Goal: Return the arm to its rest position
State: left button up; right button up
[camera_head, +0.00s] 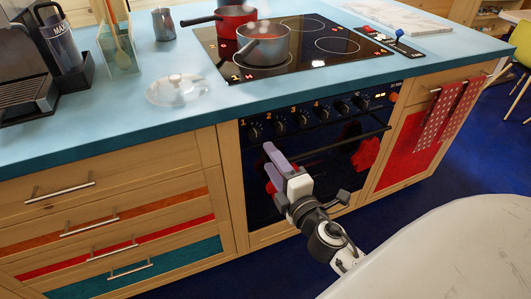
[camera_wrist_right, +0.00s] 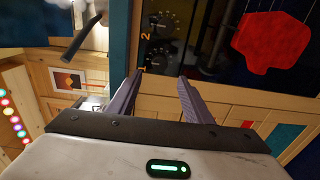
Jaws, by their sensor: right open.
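My right gripper (camera_head: 272,158) is in front of the oven in the head view, with its arm coming in from the lower right. Its purple fingers point up and away, toward the left part of the oven front. In the right wrist view the two fingers of the gripper (camera_wrist_right: 157,92) are spread apart with nothing between them. The fingers look clear of the counter edge; the exact gap to the oven front cannot be told. My left gripper is not in view.
The oven (camera_head: 320,135) has a row of knobs and a bar handle. Above it, a grey saucepan (camera_head: 263,46) and a red pot (camera_head: 235,20) stand on the black hob (camera_head: 340,68). A glass lid (camera_head: 176,92) lies on the blue counter (camera_head: 130,115).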

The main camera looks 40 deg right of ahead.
jog(key=shift+s+a, duration=0.1)
jog(key=shift+s, duration=0.25)
dwell(0.3)
pick_arm(q)
jog(key=p, duration=0.1)
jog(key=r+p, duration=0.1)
jog(key=p, duration=0.1)
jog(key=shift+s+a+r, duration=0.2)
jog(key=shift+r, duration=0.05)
pick_arm(e)
jog(key=s+a+f+m+g+y, duration=0.6)
jog(key=s+a+f+m+g, duration=0.2)
jog(key=s+a+f+m, duration=0.5)
jog(key=s+a+f, duration=0.4)
jog(key=f, duration=0.1)
jog(key=shift+s+a+f+m+g, duration=0.2)
jog(key=shift+s+f+m+g, duration=0.1)
jog(key=shift+s+f, duration=0.05)
